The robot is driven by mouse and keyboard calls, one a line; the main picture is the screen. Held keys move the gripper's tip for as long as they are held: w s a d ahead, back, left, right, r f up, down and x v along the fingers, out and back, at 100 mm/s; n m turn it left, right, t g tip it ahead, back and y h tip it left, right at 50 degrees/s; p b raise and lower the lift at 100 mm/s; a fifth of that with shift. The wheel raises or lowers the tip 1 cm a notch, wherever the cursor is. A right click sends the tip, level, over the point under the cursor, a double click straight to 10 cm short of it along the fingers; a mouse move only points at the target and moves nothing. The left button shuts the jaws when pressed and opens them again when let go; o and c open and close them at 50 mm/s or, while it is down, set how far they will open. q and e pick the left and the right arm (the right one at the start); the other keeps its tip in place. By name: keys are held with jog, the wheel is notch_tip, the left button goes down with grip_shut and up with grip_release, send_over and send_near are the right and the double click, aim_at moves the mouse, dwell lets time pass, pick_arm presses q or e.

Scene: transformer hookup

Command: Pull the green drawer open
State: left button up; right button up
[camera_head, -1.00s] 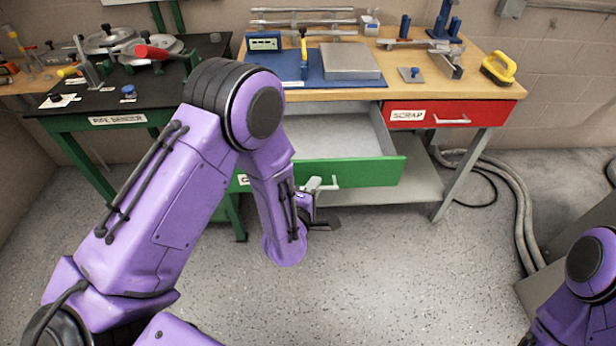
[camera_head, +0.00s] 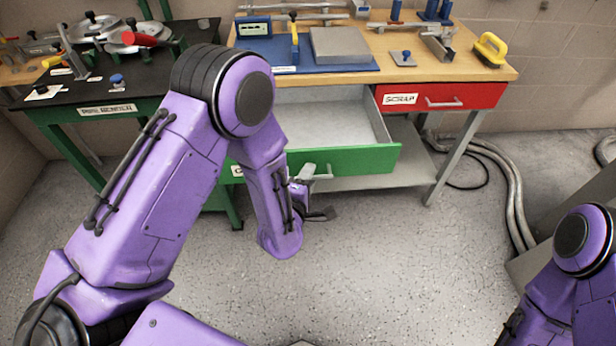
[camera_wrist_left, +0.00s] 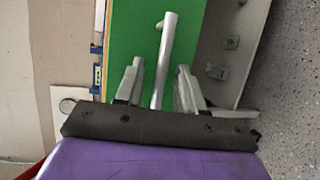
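The green drawer (camera_head: 350,160) stands well out from under the wooden-topped bench, showing its pale, empty-looking inside. Its light bar handle (camera_head: 326,174) is on the front face. My left gripper (camera_head: 309,171) is at this handle, partly hidden by my own forearm. In the left wrist view the green front (camera_wrist_left: 130,35) fills the upper middle. The handle (camera_wrist_left: 168,40) runs between the two fingers of my left gripper (camera_wrist_left: 160,76), with a visible gap on each side, so the fingers are open around it. My right arm shows at the lower right, but its gripper is out of view.
A closed red drawer (camera_head: 440,97) marked SCRAP is to the right of the green one. The bench top (camera_head: 390,78) holds a blue mat, a grey block and a yellow-handled brush. A black-topped table (camera_head: 150,87) stands left. Hoses (camera_head: 505,190) lie right. The floor in front is clear.

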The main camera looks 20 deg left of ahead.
pick_arm(q)
jog(key=s+r+b, duration=0.1)
jog(key=s, duration=0.9)
jog(key=shift+d+r, duration=0.3)
jog(key=shift+r, duration=0.1)
jog(key=s+a+f+m+g, duration=0.25)
jog(key=f+m+g, duration=0.25)
jog(key=f+m, duration=0.45)
jog(key=s+a+f+m+g+y, duration=0.1)
jog(key=s+a+f+g, duration=0.3)
jog(key=s, duration=0.5)
jog(key=s+a+f+m+g+y, duration=0.1)
jog(key=s+a+f+m+g, duration=0.1)
jog(key=s+a+f, duration=0.3)
jog(key=s+f+g, duration=0.1)
jog(key=s+f, duration=0.2)
jog(key=s, duration=0.1)
jog(key=shift+a+g, duration=0.15)
jog(key=shift+g, duration=0.25)
